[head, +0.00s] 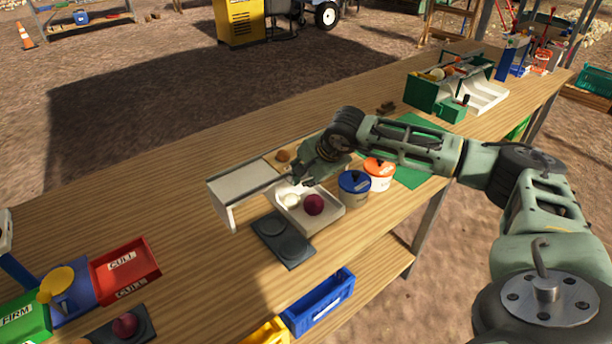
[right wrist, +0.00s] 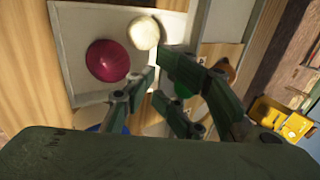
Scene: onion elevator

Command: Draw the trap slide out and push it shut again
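A low pale grey and white box (head: 240,187) stands on the bench at the centre left, with a long dark edge running right from it towards my right gripper. I cannot tell for sure which part of it is the trap slide. My right gripper (head: 304,173) is low over the right end of this box, just behind a white tray. In the right wrist view its fingers (right wrist: 156,80) bend inward with their tips close together. I see nothing clearly held between them, and the arm hides part of the box. My left gripper is not in view.
The white tray (head: 327,223) holds a red onion (head: 313,205) and a white onion (head: 290,201). A dark double plate (head: 283,241) lies in front.

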